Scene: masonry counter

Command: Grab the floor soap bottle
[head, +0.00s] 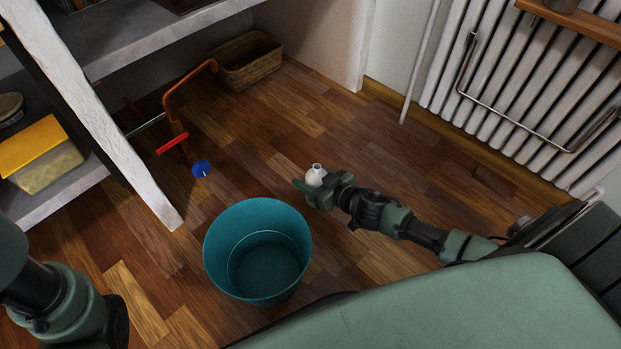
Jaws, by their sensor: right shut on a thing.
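A small white bottle (316,175), which looks like the soap bottle, is in the jaws of my right gripper (312,188), just right of the teal bucket. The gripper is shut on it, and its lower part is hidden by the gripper. I cannot tell whether the bottle touches the floor. My left arm is at the lower left edge, and its gripper is not clearly shown.
A teal bucket (217,250) stands on the wood floor close to the right gripper. A radiator (480,90) lines the right wall. The floor behind the gripper is clear.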

